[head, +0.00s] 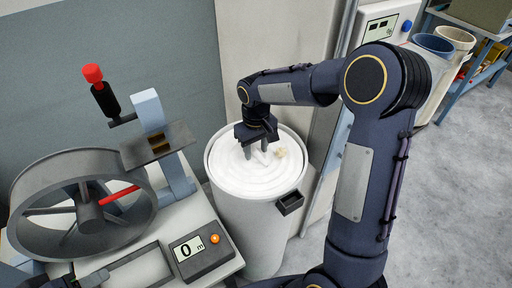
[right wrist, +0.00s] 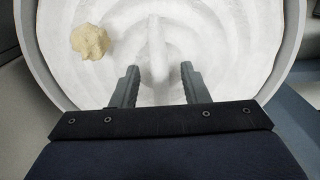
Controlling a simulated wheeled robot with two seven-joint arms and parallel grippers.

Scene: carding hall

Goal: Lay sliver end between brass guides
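The white sliver (head: 240,179) lies coiled in a tall grey can. A raised sliver end (right wrist: 156,42) runs along the coil in the right wrist view, with its near part between my fingers. My right gripper (head: 256,156) points down into the can's mouth, low over the coil. In the right wrist view its fingers (right wrist: 160,72) stand apart, one each side of the sliver end, with a gap on both sides. The brass guides (head: 158,141) sit on a dark plate on the blue post, left of the can. My left gripper cannot be made out.
A tan lump (head: 281,153) lies on the sliver, left of the fingers in the right wrist view. The can (head: 262,225) stands beside a bench with a large grey wheel (head: 80,204), a red-knobbed lever (head: 98,88) and a counter (head: 199,253) reading 0 m.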

